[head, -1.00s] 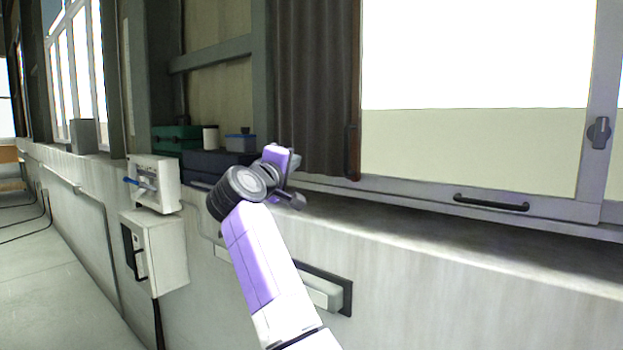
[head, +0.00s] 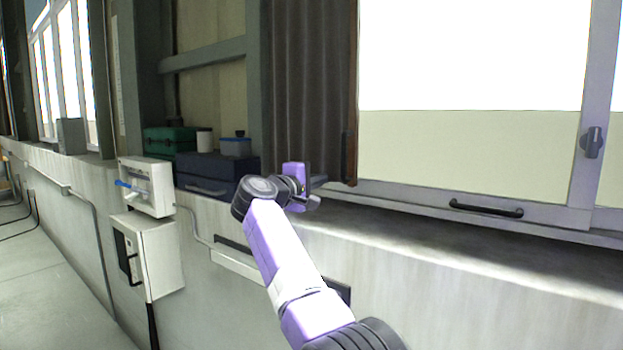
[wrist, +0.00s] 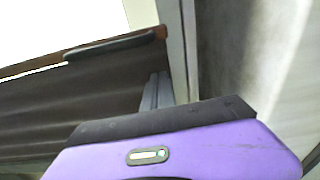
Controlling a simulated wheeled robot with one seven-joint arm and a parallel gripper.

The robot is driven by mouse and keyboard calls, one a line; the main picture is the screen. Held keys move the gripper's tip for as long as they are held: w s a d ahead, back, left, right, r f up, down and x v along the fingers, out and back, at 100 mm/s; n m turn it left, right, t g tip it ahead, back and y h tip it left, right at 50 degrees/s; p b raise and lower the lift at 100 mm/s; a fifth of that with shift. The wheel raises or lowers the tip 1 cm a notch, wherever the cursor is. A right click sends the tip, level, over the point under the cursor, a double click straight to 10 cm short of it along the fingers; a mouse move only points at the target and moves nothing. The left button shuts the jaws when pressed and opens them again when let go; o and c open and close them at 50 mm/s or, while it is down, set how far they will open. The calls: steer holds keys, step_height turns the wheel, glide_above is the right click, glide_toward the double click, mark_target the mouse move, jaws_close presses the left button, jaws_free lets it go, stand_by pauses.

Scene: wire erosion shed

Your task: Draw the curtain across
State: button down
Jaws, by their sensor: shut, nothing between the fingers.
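The dark brown curtain (head: 305,90) hangs gathered at the left side of the window, with a reddish-brown leading edge. A dark upright pull (head: 346,157) sits low on that edge. In the wrist view the curtain (wrist: 90,100) fills the left, with its edge and the dark pull (wrist: 112,45) at the upper left. My gripper (head: 324,190) is shut and empty, just in front of the curtain's lower part, left of the pull. In the wrist view its fingertips (wrist: 156,88) point toward the curtain's bottom; I cannot tell whether they touch it.
The window (head: 470,110) is uncovered right of the curtain, with a black handle (head: 486,208) and a latch (head: 592,142). The concrete sill (head: 450,245) is clear there. A navy case (head: 215,180), a green box (head: 168,140) and small containers stand left. White wall boxes (head: 150,255) hang below.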

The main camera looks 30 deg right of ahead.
steer(key=shift+s+d+p, duration=0.4)
steer(key=shift+s+p, duration=0.1)
steer(key=shift+s, duration=0.35)
steer(key=shift+s+d+p, duration=0.4)
steer(key=shift+s+p, duration=0.1)
steer(key=shift+s, duration=0.35)
steer(key=shift+s, duration=0.1)
